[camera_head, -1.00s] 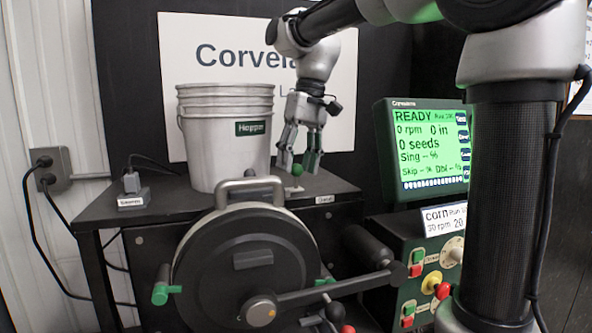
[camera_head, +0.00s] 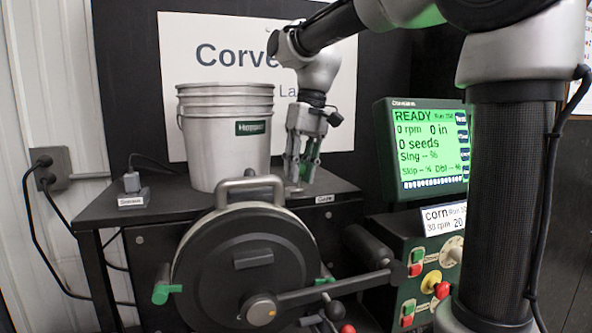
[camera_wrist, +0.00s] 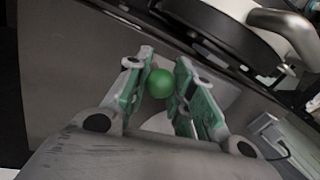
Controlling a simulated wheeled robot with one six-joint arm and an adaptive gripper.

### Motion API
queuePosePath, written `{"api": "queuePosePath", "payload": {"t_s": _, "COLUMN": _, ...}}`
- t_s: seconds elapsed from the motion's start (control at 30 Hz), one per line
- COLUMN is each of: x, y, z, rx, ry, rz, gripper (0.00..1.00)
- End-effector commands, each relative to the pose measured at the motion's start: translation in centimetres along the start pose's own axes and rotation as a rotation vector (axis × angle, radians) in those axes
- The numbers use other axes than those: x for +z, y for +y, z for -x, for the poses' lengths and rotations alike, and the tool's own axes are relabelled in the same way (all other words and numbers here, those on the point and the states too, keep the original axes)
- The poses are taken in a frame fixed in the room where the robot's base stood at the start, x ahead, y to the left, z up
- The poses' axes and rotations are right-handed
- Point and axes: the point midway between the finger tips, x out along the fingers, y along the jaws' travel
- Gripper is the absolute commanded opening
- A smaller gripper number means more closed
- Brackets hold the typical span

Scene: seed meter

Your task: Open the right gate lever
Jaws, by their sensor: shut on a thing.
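A green ball knob (camera_wrist: 160,83) shows between my fingertips in the wrist view. Its shaft is hidden, so I cannot see how the gate lever stands. My gripper (camera_head: 301,177) is at the bench top, right of the hopper bucket, fingers pointing down. It also shows in the wrist view (camera_wrist: 163,75), its green-padded fingers closed on the knob from both sides. In the head view the fingers hide the knob. A small label (camera_head: 324,199) lies on the bench edge beside it, too small to read surely.
The grey hopper bucket (camera_head: 225,140) stands close left of my gripper. The round black meter housing (camera_head: 245,262) with its metal handle (camera_head: 250,183) is in front. A green-lit monitor (camera_head: 427,148) and control box (camera_head: 425,265) stand to the right.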

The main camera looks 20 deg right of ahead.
Motion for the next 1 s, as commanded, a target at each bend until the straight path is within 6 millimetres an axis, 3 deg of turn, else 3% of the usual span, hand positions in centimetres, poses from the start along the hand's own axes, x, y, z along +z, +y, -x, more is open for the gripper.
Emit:
{"api": "queuePosePath", "payload": {"t_s": 0.2, "x": 0.7, "y": 3.6, "z": 0.8, "rx": 0.005, "ry": 0.002, "rz": -0.006, "gripper": 0.00}}
{"api": "queuePosePath", "payload": {"t_s": 0.53, "x": 0.8, "y": 3.8, "z": 0.8, "rx": 0.003, "ry": 0.001, "rz": -0.001, "gripper": 0.00}}
{"api": "queuePosePath", "payload": {"t_s": 0.57, "x": 0.8, "y": 3.8, "z": 0.8, "rx": 0.003, "ry": 0.001, "rz": -0.001, "gripper": 0.29}}
{"api": "queuePosePath", "payload": {"t_s": 0.67, "x": 0.8, "y": 3.8, "z": 0.8, "rx": 0.003, "ry": 0.001, "rz": -0.002, "gripper": 0.47}}
{"api": "queuePosePath", "payload": {"t_s": 1.0, "x": 0.8, "y": 3.8, "z": 1.0, "rx": 0.004, "ry": 0.001, "rz": -0.002, "gripper": 0.47}}
